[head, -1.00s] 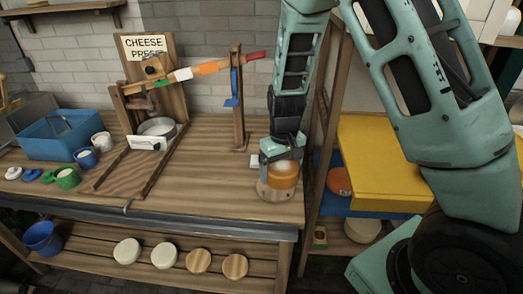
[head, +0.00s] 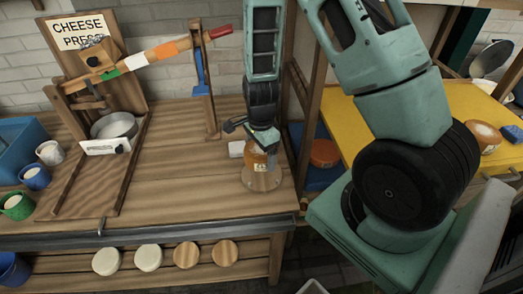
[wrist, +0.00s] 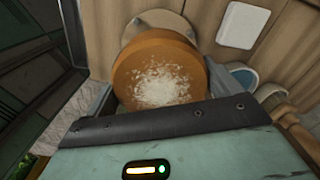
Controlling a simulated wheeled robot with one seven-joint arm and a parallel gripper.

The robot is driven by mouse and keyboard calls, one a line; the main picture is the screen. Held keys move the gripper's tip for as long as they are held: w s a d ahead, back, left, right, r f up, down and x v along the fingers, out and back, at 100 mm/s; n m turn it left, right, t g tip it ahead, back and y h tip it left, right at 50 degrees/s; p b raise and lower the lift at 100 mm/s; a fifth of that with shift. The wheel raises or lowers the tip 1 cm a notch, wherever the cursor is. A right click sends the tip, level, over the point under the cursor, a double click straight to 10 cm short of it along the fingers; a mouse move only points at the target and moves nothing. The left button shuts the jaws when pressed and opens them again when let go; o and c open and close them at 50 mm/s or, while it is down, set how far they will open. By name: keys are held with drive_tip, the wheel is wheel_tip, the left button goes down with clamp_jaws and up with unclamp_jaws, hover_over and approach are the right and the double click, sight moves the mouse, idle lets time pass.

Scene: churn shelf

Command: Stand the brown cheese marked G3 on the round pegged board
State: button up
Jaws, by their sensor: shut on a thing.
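The brown cheese (head: 257,157) is a short orange-brown round with a pale powdery top and a small label whose mark is too small to read. My gripper (head: 259,145) is shut on it. In the wrist view the cheese (wrist: 158,75) sits between the two fingers. The round pegged board (head: 264,181) is a wooden disc near the right end of the bench. The cheese is over it, and I cannot tell whether they touch.
A white block (head: 237,148) lies just behind the board. The cheese press (head: 110,100) stands at left, with a post (head: 206,97) between. Another orange cheese (head: 324,153) is on the blue shelf, and one (head: 485,137) on the yellow shelf (head: 465,100). The bench's middle is clear.

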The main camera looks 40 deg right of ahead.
drive_tip(key=shift+s+f+m, duration=0.15)
drive_tip(key=shift+f+m, duration=0.1)
drive_tip(key=shift+m, duration=0.15)
drive_tip(key=shift+f+b, duration=2.15)
drive_tip(key=shift+f, duration=0.1)
drive_tip(key=shift+f+b, duration=0.4)
drive_tip(key=shift+f, duration=0.15)
drive_tip(key=o, duration=1)
wheel_tip(320, 180, up, 17)
drive_tip(key=shift+r+p, duration=0.2)
drive_tip(key=shift+p, duration=0.6)
